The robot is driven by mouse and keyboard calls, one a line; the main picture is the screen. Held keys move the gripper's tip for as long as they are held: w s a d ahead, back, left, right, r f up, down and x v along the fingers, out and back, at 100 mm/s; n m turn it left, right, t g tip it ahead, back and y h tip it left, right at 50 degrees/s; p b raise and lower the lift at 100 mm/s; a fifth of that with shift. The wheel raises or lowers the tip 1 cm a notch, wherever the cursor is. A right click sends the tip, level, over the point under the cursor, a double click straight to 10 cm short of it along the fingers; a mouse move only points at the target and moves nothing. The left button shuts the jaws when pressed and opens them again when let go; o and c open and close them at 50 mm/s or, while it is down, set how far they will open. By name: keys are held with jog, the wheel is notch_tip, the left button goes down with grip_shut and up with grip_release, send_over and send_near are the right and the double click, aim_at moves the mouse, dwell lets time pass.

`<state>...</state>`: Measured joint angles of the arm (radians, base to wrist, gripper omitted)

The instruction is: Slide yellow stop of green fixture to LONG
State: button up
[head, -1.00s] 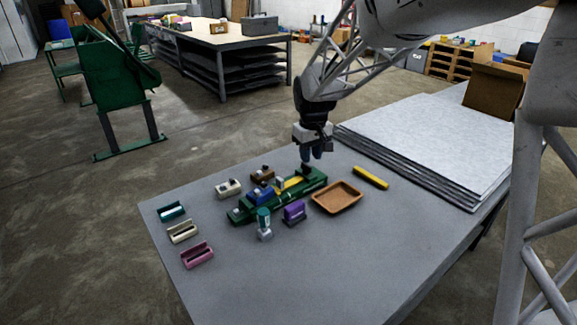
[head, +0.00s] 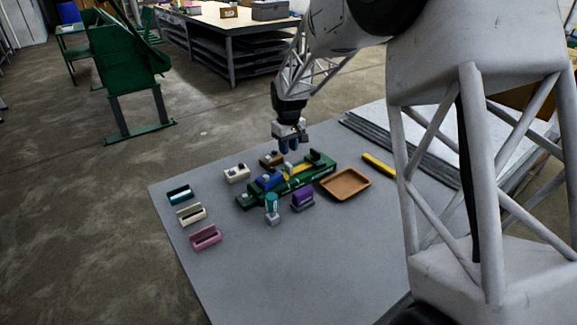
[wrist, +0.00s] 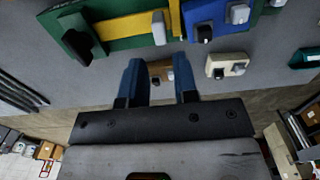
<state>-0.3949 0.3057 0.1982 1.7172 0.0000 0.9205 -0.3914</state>
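The green fixture (head: 250,202) lies across the table, with a blue block (head: 270,181) on it and a dark upright piece at its right end. A yellow strip (head: 301,168) lies in its channel; in the wrist view the yellow strip (wrist: 125,26) runs beside a pale knob (wrist: 158,28), next to the blue block (wrist: 204,14). I cannot read any LONG marking. My gripper (head: 289,150) is open and empty, above the fixture's far side; in the wrist view its blue fingers (wrist: 158,62) are apart, pointing toward the fixture, short of the knob.
A brown block (head: 271,159) and a cream block (head: 236,173) sit behind the fixture. A teal-topped piece (head: 271,204), a purple block (head: 302,199) and a brown tray (head: 346,183) stand in front. A yellow bar (head: 378,166) lies right. The table's front is clear.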

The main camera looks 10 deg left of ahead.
aim_at(289, 164)
jog(key=shift+f, duration=0.1)
jog(key=shift+f, duration=3.8)
grip_shut()
